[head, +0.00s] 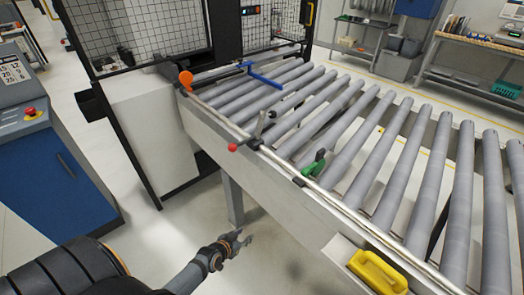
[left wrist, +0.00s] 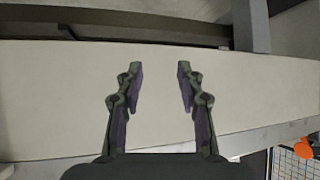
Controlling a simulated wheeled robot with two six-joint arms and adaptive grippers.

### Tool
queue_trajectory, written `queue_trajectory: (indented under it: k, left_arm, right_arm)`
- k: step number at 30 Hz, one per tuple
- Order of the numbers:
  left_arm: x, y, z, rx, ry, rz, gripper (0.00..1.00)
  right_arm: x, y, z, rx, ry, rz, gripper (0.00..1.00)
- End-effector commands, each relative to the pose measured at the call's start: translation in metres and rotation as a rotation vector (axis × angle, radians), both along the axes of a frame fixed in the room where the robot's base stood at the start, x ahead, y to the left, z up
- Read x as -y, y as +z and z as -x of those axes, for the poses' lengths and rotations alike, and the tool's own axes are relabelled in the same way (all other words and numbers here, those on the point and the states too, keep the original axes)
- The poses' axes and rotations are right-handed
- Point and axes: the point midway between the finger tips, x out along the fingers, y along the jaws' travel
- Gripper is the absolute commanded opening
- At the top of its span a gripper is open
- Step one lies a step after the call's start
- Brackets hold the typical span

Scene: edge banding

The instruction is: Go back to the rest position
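My left gripper (head: 238,243) is low in the head view, in front of the side of the roller conveyor and below its edge. In the left wrist view its two fingers (left wrist: 158,85) are spread apart, with nothing between them. Behind them is a pale flat beam or panel (left wrist: 60,100). My right gripper does not show in either view.
A blue control cabinet (head: 60,180) stands at left. Open floor (head: 150,225) lies between.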

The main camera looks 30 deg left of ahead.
Motion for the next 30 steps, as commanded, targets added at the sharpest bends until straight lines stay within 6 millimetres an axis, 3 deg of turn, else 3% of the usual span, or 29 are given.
queue_trajectory:
  k: [5,8,11,15,18,21,24,27,30]
  left_arm:
    - [0.0,-0.002,0.001,-0.005,0.001,0.0,0.38]
    - [-0.004,-0.027,0.018,-0.06,0.015,-0.008,0.38]
    - [-0.009,-0.08,0.061,-0.187,0.044,-0.025,0.38]
    - [-0.007,-0.161,0.155,-0.422,0.075,-0.054,0.38]
    - [0.0,-0.201,0.225,-0.575,0.08,-0.069,0.38]
    - [0.01,-0.224,0.282,-0.693,0.076,-0.08,0.38]
    - [0.016,-0.235,0.319,-0.767,0.07,-0.087,0.38]
    - [0.02,-0.239,0.336,-0.8,0.066,-0.09,0.38]
    - [0.02,-0.24,0.34,-0.807,0.066,-0.091,0.38]
  right_arm:
    - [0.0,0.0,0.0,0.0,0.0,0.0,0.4]
    - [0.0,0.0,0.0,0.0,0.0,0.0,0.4]
    - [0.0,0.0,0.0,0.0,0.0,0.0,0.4]
    - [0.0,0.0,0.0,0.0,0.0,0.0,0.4]
    - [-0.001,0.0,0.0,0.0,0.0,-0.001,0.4]
    - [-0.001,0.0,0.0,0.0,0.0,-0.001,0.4]
    - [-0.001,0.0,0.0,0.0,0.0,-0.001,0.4]
    - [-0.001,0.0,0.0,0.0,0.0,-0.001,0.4]
    - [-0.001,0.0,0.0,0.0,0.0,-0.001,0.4]
